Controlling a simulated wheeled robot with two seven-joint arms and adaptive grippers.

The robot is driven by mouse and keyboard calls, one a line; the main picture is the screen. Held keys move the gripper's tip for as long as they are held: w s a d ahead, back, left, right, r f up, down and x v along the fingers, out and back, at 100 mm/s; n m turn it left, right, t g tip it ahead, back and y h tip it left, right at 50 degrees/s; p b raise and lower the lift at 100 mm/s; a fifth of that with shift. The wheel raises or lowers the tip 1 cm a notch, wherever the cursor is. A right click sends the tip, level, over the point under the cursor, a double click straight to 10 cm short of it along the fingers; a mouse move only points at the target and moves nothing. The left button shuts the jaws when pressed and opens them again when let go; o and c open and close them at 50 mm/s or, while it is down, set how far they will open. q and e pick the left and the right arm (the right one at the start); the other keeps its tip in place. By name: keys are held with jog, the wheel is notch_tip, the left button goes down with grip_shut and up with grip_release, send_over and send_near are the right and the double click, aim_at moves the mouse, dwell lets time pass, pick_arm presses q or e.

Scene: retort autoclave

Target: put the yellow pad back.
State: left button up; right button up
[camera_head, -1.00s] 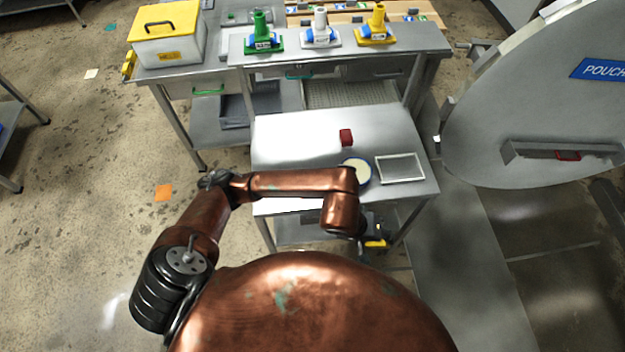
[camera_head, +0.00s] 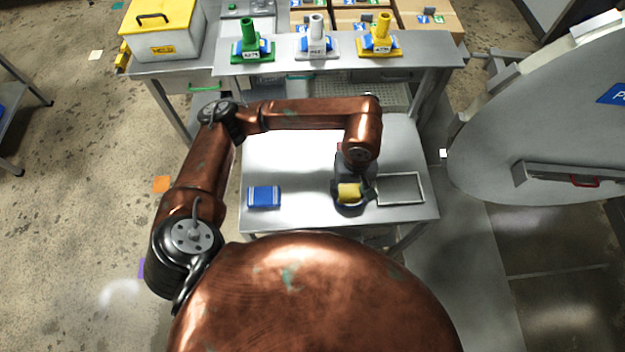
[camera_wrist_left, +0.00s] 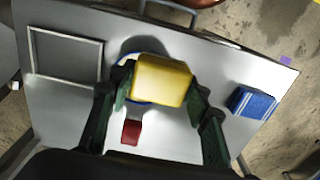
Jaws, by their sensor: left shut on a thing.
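My left gripper (camera_head: 352,196) is shut on the yellow pad (camera_head: 349,190) above the front part of the steel table. In the left wrist view the yellow pad (camera_wrist_left: 163,80) sits between the two dark fingers of the gripper (camera_wrist_left: 162,84). Behind the pad lies a round pale dish with a blue rim (camera_wrist_left: 124,62), mostly covered by the pad. I cannot tell the gap between pad and dish. A thin rectangular frame (camera_head: 399,174) lies flat just right of the gripper; its inside shows bare table. My right gripper is not in view.
A blue pad (camera_head: 264,197) lies on the table's left front. A red block (camera_wrist_left: 131,131) stands near the dish. Green, white and yellow holders (camera_head: 381,37) stand on the rear shelf. A large round door (camera_head: 540,140) is at the right.

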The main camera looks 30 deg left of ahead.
pick_arm(q)
jog(key=shift+w+a+f, duration=0.2)
jog(key=shift+a, duration=0.25)
jog(key=shift+w+a+f, duration=0.15)
jog(key=shift+w+a, duration=0.05)
jog(key=shift+a, duration=0.25)
jog(key=p, duration=0.2)
send_near(304, 196)
jog(key=d+r, duration=0.2)
jog(key=d, duration=0.2)
jog(key=a+f, duration=0.2)
jog(key=shift+f, duration=0.3)
jog(key=shift+a+f, duration=0.8)
jog(key=shift+f, duration=0.25)
jog(key=shift+a+f, duration=0.2)
jog(key=shift+f, duration=0.05)
notch_tip(304, 196, down, 3)
jog(key=shift+s, duration=0.1)
jog(key=shift+c, duration=0.4)
jog(key=o, duration=0.7)
jog(key=shift+f, duration=0.1)
jog(key=o, duration=0.3)
jog(key=shift+o, duration=0.6)
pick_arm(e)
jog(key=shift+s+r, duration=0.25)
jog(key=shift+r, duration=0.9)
